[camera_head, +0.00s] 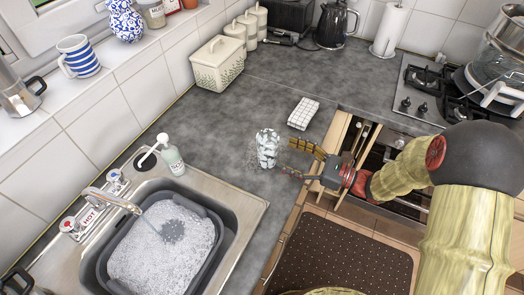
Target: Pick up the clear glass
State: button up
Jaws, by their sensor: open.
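The clear glass (267,148) stands upright on the grey countertop (225,125), to the right of the sink and near the counter's front edge. It looks see-through with white and dark patches. My gripper (283,157) reaches in from the right with its two fingers spread apart. The fingertips are just right of the glass, and nothing is between the fingers. I cannot tell from this view whether a fingertip touches the glass.
A sink (253,213) holds a grey basin (107,266) of suds under a running tap (120,202). A soap bottle (174,160) stands behind it. A folded checked cloth (303,113) lies behind my gripper. An open drawer (339,135) is beneath my arm. A gas hob (418,95) is at right.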

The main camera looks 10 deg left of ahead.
aim_at(276, 151)
jog(key=b+x, duration=0.1)
jog(key=x, duration=0.2)
jog(key=b+x, duration=0.1)
jog(key=x, duration=0.3)
jog(key=shift+s+a, duration=0.2)
jog(key=shift+a, duration=0.1)
jog(key=c, duration=1.5)
jog(key=shift+c, duration=0.5)
